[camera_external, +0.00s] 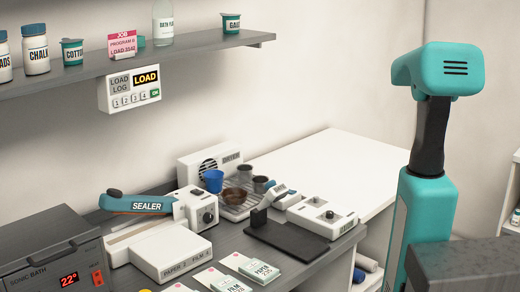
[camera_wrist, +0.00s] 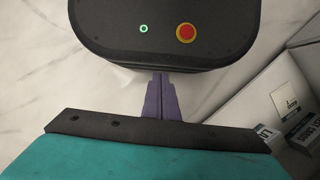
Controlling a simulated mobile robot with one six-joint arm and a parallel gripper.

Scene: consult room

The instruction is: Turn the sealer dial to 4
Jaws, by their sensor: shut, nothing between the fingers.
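The sealer (camera_external: 150,203) stands at the centre left of the counter in the external view, with a teal arm labelled SEALER. Its dark round dial (camera_external: 208,216) is on the front of a white housing at the arm's right end. The number the dial points to is too small to read. In the wrist view my gripper (camera_wrist: 161,82) shows as purple fingers pressed together, empty, over my own dark base. The gripper itself is not visible in the external view, where my raised arm stands at the right, well apart from the sealer.
A sonic bath (camera_external: 52,258) sits at the front left of the counter. A dryer (camera_external: 210,160) with cups (camera_external: 213,180) on a rack is behind the sealer. Film and paper packs (camera_external: 259,271) lie in front. A shelf (camera_external: 130,65) hangs above. The white counter (camera_external: 335,165) at right is clear.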

